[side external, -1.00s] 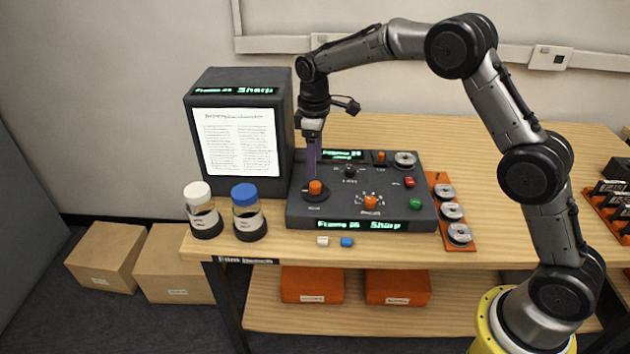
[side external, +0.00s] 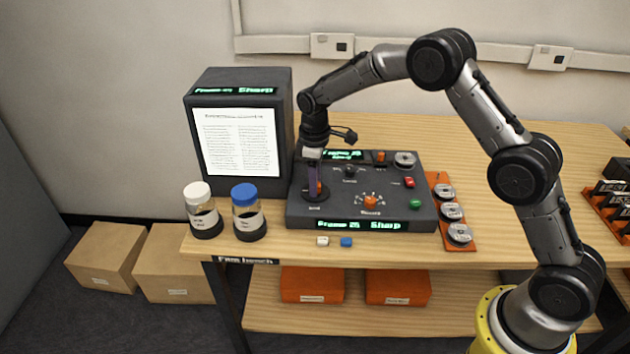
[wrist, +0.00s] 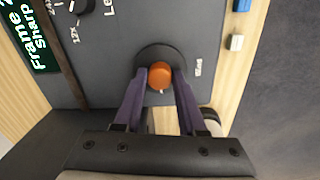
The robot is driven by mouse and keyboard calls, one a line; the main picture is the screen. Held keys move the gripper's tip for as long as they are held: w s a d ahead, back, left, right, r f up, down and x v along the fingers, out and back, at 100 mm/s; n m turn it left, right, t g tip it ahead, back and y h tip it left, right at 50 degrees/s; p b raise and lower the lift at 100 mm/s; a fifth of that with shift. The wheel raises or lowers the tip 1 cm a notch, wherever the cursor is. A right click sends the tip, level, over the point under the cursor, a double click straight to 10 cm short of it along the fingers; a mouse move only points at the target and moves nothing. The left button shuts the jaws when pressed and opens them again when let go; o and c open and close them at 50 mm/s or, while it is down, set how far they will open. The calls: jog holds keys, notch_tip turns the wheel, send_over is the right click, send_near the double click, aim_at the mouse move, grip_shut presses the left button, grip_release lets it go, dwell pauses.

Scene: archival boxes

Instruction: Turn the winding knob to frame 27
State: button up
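The winding knob (side external: 319,188) is an orange cap on a round dark base at the left of the grey control panel (side external: 300,213). It also shows in the wrist view (wrist: 160,76). My gripper (side external: 314,192) points down over the knob, and its purple fingers partly hide it. In the wrist view the fingers (wrist: 160,82) are apart, one on each side of the cap, with no clear grip on it. The front display (side external: 357,225) reads Frame and Sharp in green; its number looks like 26 but is blurred.
A dark reader with a lit page (side external: 235,143) stands left of the panel. A white-capped jar (side external: 203,211) and a blue-capped jar (side external: 248,213) stand near the table's front edge. An orange strip with several film reels (side external: 437,181) lies right of the panel.

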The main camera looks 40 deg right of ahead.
grip_shut()
jog(key=shift+m, duration=0.4)
jog(key=m, duration=0.2)
jog(key=shift+m, duration=0.4)
jog(key=shift+w+r+m, duration=0.1)
jog(key=shift+m, duration=1.9)
jog(key=o, duration=0.5)
grip_release()
jog(key=shift+o, duration=0.2)
